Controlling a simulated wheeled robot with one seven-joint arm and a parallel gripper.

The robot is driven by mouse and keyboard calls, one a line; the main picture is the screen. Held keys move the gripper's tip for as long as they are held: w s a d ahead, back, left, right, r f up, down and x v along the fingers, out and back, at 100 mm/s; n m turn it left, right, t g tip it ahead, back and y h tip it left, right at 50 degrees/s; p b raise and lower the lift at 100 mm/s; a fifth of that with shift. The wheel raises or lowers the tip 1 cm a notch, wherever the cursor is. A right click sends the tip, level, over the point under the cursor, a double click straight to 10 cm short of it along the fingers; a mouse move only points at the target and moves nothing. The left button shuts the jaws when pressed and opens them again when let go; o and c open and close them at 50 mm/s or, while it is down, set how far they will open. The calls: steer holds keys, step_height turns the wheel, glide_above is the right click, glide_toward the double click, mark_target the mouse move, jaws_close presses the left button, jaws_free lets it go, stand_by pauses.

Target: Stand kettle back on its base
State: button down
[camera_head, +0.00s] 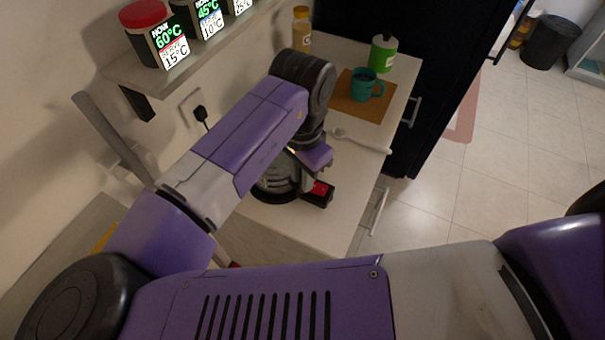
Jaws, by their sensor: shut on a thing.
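The kettle (274,179) is a grey, rounded body with a dark lower rim, on or just above the counter in the middle of the view. My arm hides its upper left part. A black piece with a red patch (319,189) is at its right side. I cannot tell whether this is part of the kettle or of its base. My gripper (312,172) is at the kettle's right side, pointing down and shut on the kettle. Its fingertips are mostly hidden. The base cannot be made out clearly under the kettle.
The counter (335,222) holds a white spoon (360,141), a teal mug (367,86) on a brown mat (349,104), a green bottle (382,54) and a yellowish bottle (301,30). A shelf (196,57) with several labelled dispensers and a plugged socket (197,110) are left.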

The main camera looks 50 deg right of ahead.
steer(key=c, duration=1.3)
jaws_free()
steer(key=shift+f, duration=0.15)
step_height(320, 180, up, 12)
steer(key=shift+r+b, duration=0.2)
steer(key=shift+b, duration=0.25)
